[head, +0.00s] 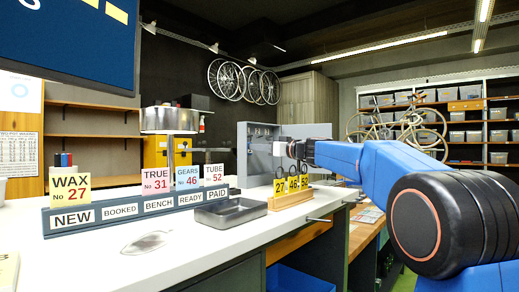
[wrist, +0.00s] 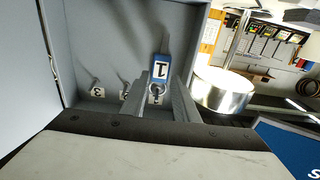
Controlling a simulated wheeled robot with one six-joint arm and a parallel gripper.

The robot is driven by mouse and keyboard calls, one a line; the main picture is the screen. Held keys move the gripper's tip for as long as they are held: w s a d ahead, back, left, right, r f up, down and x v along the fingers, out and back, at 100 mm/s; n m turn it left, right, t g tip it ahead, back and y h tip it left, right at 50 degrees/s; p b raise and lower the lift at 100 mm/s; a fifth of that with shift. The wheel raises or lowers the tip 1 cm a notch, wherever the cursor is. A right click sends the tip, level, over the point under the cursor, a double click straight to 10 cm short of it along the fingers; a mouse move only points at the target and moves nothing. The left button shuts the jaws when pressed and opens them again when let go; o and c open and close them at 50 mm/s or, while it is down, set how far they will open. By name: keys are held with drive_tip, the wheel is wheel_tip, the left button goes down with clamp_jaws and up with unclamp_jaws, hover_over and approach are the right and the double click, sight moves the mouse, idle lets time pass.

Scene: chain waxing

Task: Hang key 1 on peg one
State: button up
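The grey key cabinet (head: 243,150) stands open on the white counter, and its inside also shows in the wrist view (wrist: 100,35). My gripper (head: 283,150) reaches into it from the right. In the wrist view my gripper's fingers (wrist: 161,98) are close together on key 1, whose blue tag with a white number 1 (wrist: 161,68) shows between and beyond the fingertips. A small metal ring is at the tag's near end. Peg one is mostly hidden behind key and fingers; contact cannot be told.
A dark tray (head: 232,212), a card rack (head: 135,207) and a yellow-numbered wooden holder (head: 290,198) are on the counter.

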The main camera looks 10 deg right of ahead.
drive_tip(key=o, duration=1)
drive_tip(key=shift+a, duration=0.1)
idle(0.6)
drive_tip(key=shift+s+f, duration=0.1)
drive_tip(key=shift+s, duration=0.05)
drive_tip(key=shift+v, duration=5.4)
